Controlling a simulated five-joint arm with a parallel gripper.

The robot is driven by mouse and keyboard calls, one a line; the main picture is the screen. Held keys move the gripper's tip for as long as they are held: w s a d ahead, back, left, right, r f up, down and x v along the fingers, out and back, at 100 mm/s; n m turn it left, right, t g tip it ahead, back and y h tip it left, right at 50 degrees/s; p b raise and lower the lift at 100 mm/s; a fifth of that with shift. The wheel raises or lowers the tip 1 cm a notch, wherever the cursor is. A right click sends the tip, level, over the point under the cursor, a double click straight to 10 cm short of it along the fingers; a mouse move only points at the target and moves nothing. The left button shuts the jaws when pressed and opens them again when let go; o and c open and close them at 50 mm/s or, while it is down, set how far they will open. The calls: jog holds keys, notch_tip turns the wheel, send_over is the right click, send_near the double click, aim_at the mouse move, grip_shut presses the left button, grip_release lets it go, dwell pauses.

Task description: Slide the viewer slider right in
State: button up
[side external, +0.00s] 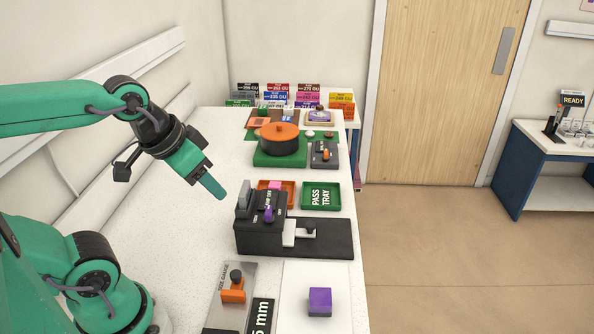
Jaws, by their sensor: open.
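The viewer is a dark box (250,238) near the middle of the white bench, with a flat dark base (335,240) running out to its right. The slider (290,240) is a white piece on that base at the box's right side, and a small black knob (310,229) shows at its right end. How far the slider sits inside the box is hard to tell. A purple knob (268,214) and a grey upright part (244,198) are on the box. My gripper (218,192) is open and empty, above and left of the box, apart from it.
A green pass tray (336,197) and an orange tray (289,186) lie just behind the viewer. An orange-lidded pot (277,138) stands farther back. In front are a purple block (320,300) on a white sheet and a size gauge (216,310).

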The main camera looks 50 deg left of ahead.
dwell(0.3)
jog(key=n+g, duration=0.6)
jog(key=n, duration=0.3)
send_over(310, 224)
notch_tip(310, 224, down, 13)
jog(key=shift+f, duration=0.15)
jog(key=shift+f, duration=0.1)
jog(key=shift+f, duration=3.85)
